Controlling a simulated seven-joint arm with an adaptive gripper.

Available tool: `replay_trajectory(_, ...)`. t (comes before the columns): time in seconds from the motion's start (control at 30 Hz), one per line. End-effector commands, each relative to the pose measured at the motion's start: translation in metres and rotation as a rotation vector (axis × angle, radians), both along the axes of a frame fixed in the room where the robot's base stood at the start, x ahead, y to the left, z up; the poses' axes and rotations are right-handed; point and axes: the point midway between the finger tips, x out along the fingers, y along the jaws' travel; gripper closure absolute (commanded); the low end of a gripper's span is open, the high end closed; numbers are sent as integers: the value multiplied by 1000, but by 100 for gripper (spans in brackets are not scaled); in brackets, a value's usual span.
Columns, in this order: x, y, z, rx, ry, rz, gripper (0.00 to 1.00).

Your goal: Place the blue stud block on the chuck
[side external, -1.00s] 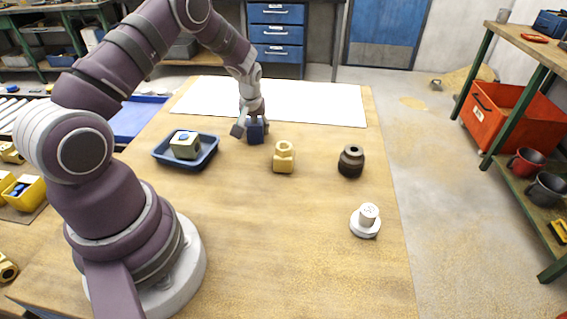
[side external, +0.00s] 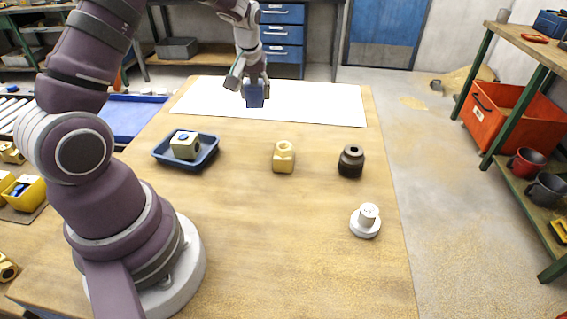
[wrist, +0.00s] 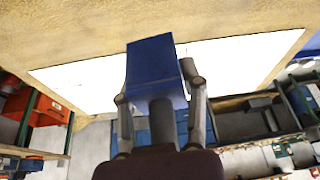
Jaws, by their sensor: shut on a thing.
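My gripper (side external: 251,82) is shut on the blue stud block (side external: 254,97) and holds it in the air above the far part of the table. In the wrist view the block (wrist: 152,62) is a plain blue face between the two fingers of my gripper (wrist: 158,93); its stud is not clear there. A dark, stepped round piece (side external: 350,162), which looks like the chuck, stands on the table to the right. A white flanged piece with a short post (side external: 366,222) stands nearer, at the right; I cannot tell for certain which is the chuck.
A brass piece (side external: 284,157) stands upright mid-table. A white sheet (side external: 325,102) covers the table's far end. The table's front middle is clear.

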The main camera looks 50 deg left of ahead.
Motion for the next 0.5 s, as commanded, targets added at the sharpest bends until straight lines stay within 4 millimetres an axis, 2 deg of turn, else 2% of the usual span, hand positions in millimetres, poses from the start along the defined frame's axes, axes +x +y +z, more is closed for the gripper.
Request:
replay_trajectory(0.17,1,-54,8,-1,4,-223,100)
replay_trajectory(0.23,-3,-82,11,-2,4,-348,100)
replay_trajectory(0.4,-26,-151,14,0,1,-664,100)
replay_trajectory(0.5,-43,-178,13,0,-1,-803,100)
